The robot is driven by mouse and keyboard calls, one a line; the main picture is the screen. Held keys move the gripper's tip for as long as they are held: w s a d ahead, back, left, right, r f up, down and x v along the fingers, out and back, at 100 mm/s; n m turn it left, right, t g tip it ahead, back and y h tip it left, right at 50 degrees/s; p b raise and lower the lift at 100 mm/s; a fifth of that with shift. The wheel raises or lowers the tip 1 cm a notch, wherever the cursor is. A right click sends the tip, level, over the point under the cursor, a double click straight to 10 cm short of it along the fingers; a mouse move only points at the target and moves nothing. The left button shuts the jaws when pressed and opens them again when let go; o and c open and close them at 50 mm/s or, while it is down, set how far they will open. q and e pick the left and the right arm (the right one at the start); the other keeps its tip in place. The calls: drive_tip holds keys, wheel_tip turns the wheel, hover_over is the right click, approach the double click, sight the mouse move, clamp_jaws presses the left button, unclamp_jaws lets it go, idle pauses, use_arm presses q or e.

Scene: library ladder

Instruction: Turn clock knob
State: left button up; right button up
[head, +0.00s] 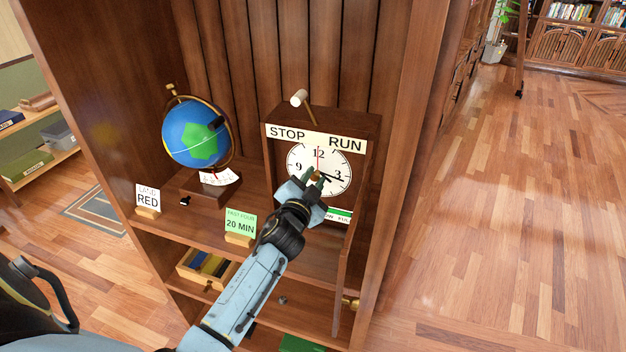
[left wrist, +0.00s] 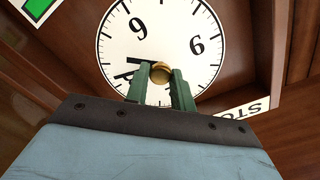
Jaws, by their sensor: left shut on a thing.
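The wooden clock (head: 372,130) stands on the shelf, with a white dial (head: 300,158). The dial also fills the upper left wrist view (left wrist: 120,45). Dark hands point near the 3 to 4 side, and a thin red hand points up at 12. The brass clock knob (left wrist: 161,72) is at the dial's centre. My left gripper (left wrist: 160,86) is shut on the knob, one green finger on each side. In the head view my left gripper (head: 314,182) hides part of the lower dial. My right gripper is not in view.
A white-tipped lever (head: 300,97) leans toward STOP above the clock. A globe (head: 196,132), a RED card (head: 148,199) and a green "past four 20 min" card (head: 240,224) stand to the left. Open floor lies right.

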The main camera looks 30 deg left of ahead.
use_arm(q)
drive_tip(key=shift+m, duration=0.6)
drive_tip(key=o, duration=1)
drive_tip(key=v, duration=1.3)
drive_tip(key=shift+s+b, duration=0.2)
drive_tip(key=shift+b, duration=0.2)
